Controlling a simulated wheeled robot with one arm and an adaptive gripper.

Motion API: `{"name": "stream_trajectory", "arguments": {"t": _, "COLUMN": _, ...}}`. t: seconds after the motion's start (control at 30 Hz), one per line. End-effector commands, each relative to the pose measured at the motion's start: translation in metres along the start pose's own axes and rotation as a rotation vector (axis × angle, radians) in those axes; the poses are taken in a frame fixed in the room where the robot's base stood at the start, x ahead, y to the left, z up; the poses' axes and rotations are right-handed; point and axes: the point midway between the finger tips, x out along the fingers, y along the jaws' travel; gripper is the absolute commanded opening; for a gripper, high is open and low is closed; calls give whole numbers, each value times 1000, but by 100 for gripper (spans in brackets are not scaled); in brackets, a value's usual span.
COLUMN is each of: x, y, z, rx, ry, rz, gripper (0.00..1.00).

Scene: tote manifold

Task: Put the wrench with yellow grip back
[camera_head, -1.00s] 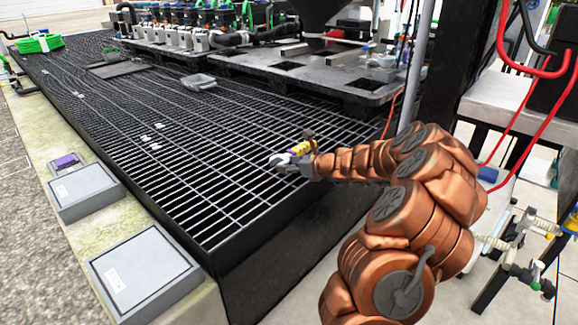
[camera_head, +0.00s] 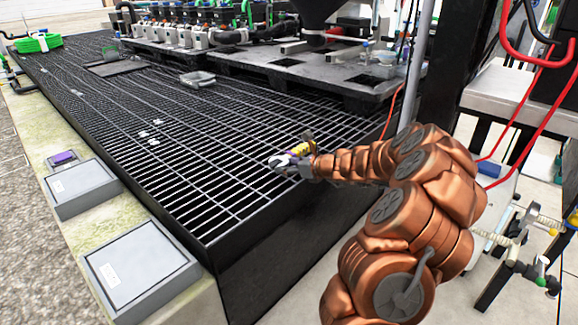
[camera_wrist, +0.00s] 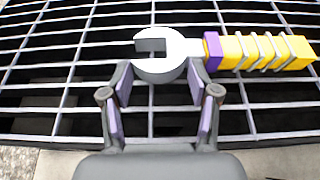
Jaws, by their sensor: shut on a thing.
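The wrench with yellow grip (camera_wrist: 260,51) lies across the far end of my gripper (camera_wrist: 161,88) in the wrist view. Its silver open-ended head (camera_wrist: 165,66) is between the fingertips, and its handle points right, with a purple collar near the head. My gripper is shut on the wrench at the head end. In the head view my gripper (camera_head: 290,165) holds the wrench (camera_head: 300,149) above the black grating, near its right front edge. Part of the wrench is hidden by my gripper there.
The black grating platform (camera_head: 150,135) has wide clear space to the left. Grey boxes (camera_head: 140,268) line the concrete ledge. A grey tray (camera_head: 197,78) sits farther back, before a black pallet (camera_head: 300,80) with pumps. A dark post and red hoses stand at right.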

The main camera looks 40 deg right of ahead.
Motion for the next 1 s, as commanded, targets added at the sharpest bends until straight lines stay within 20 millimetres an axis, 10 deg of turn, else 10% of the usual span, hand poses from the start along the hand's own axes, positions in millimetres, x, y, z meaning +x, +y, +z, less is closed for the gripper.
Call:
{"name": "stream_trajectory", "arguments": {"t": 0.57, "x": 4, "y": 0, "z": -9, "rx": 1, "ry": -1, "rz": 0, "gripper": 11}}
{"name": "stream_trajectory", "arguments": {"t": 0.6, "x": 4, "y": 0, "z": -9, "rx": 1, "ry": -1, "rz": 0, "gripper": 63}}
{"name": "stream_trajectory", "arguments": {"t": 1.0, "x": 4, "y": 0, "z": -9, "rx": 1, "ry": 0, "rz": 0, "gripper": 90}}
